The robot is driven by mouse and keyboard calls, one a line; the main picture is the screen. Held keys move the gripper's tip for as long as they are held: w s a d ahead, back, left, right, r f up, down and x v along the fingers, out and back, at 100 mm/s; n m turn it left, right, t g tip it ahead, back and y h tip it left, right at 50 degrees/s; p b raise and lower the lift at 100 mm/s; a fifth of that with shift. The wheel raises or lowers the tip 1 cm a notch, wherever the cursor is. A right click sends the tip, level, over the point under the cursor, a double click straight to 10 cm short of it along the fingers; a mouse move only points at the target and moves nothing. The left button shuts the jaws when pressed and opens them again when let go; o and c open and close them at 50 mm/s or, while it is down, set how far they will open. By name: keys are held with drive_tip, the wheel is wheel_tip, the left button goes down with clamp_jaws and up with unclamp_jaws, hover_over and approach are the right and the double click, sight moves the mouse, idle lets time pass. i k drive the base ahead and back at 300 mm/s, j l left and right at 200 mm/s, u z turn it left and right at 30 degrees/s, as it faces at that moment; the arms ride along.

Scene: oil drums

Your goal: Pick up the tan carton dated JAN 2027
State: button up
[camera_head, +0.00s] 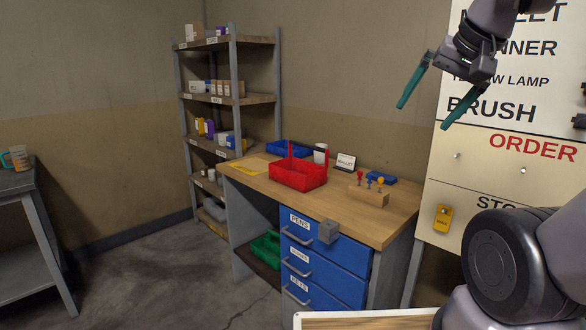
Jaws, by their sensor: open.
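Several small cartons (228,89) stand in a row on the upper-middle shelf of the rack; some look tan or brown, some white. A pale tan box (193,32) stands on the top shelf. The print on all of them is too small to read, so I cannot tell which is dated JAN 2027. My gripper (423,117) is at the upper right, in front of the sign board, with its two teal fingers spread apart and nothing between them. It is well to the right of the rack and apart from the cartons.
The grey rack (234,70) stands against the back walls. A wooden workbench (340,205) with blue drawers is right of it, bearing a red tote (299,174) and a peg block (368,197). A side table (22,184) is at far left. Floor left of the bench is open.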

sight(214, 87)
drive_tip(key=i+j+u, duration=0.25)
drive_tip(key=j, duration=0.15)
drive_tip(key=i+j+u, duration=0.25)
drive_tip(key=j, duration=0.15)
drive_tip(key=i+j+u, duration=0.25)
drive_tip(key=j, duration=0.15)
drive_tip(key=i+j+u, duration=0.2)
drive_tip(key=i+j, duration=0.15)
drive_tip(key=i, duration=0.2)
drive_tip(key=i+j+u, duration=0.25)
drive_tip(key=i, duration=0.35)
drive_tip(key=i+j+u, duration=0.2)
drive_tip(key=i, duration=0.4)
drive_tip(key=i+z, duration=1.7)
drive_tip(key=z, duration=0.2)
